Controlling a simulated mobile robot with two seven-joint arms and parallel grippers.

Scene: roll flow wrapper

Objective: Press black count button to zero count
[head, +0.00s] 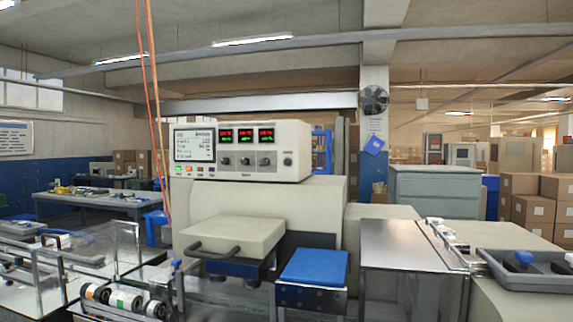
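A cream control box (297,140) sits on top of the wrapper machine (300,205), its front facing me. It has a grey screen (195,145) with small text at the left and several small coloured buttons (190,170) in a row below it. Three black displays (245,135) with red and green digits stand to the right, with three dark round knobs (245,161) below them. One more dark round control (288,161) is near the box's right edge. Labels are too small to read, so I cannot tell which is the black count button. Neither gripper is in view.
A cream cover with a dark handle (212,250) and a blue pad (314,267) project in front of the machine below the box. A metal table (410,245) and a grey tray (530,265) are at the right. Orange cables (156,100) hang left of the box.

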